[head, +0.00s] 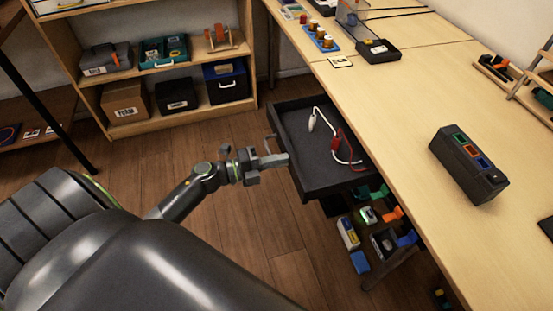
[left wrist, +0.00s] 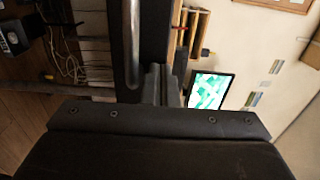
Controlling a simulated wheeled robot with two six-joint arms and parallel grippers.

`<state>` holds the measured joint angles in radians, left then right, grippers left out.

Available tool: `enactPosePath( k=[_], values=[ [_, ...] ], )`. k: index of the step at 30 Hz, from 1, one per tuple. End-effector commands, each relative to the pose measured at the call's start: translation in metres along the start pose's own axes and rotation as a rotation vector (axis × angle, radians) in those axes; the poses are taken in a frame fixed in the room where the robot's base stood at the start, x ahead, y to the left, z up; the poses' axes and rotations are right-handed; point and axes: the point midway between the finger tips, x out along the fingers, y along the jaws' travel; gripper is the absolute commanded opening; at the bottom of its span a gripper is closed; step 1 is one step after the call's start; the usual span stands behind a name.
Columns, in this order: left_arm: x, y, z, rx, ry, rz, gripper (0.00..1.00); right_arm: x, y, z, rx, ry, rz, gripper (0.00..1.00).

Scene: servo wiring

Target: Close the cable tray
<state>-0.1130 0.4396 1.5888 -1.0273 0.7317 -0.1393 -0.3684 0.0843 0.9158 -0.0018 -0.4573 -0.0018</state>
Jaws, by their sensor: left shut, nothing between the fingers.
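The cable tray (head: 325,182) is a dark, shallow drawer pulled out from under the light wooden table. A white plug (head: 311,122) and a red plug (head: 336,143) with cables lie in it. My left gripper (head: 284,159) is shut and empty at the tray's front wall, on its outer side. In the left wrist view, its fingers (left wrist: 160,85) point at a dark panel, probably the tray front (left wrist: 154,30), with a grey bar handle (left wrist: 132,45) beside them. I cannot tell whether they touch it. My right gripper is out of view.
The table (head: 400,105) carries a dark box with coloured sockets (head: 470,163) and a black device (head: 378,51). Bins with coloured parts (head: 383,242) stand below the tray. A shelf (head: 165,122) is at the back left. The floor left of the tray is clear.

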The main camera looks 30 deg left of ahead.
Motion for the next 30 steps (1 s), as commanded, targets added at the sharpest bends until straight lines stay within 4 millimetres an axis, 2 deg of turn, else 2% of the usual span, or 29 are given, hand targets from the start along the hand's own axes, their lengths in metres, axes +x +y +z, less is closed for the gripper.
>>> enactPosePath(
  k=[5,8,16,21,27,30],
  values=[
    [0.022,-0.003,0.0,-0.002,0.0,-0.005,0.0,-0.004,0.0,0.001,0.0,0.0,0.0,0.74],
    [0.043,-0.004,-0.001,-0.003,0.001,-0.006,0.0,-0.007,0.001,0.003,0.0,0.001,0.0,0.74],
    [0.111,-0.003,0.0,-0.003,0.001,-0.006,0.0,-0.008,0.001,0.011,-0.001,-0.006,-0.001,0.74],
    [0.149,-0.001,-0.001,-0.002,0.002,-0.004,0.0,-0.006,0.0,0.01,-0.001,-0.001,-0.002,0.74],
    [0.183,0.0,-0.001,0.0,0.001,-0.002,0.0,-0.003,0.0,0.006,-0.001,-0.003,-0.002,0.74],
    [0.194,0.0,0.0,-0.001,0.001,-0.002,0.0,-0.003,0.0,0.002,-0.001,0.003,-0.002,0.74]
  ],
)
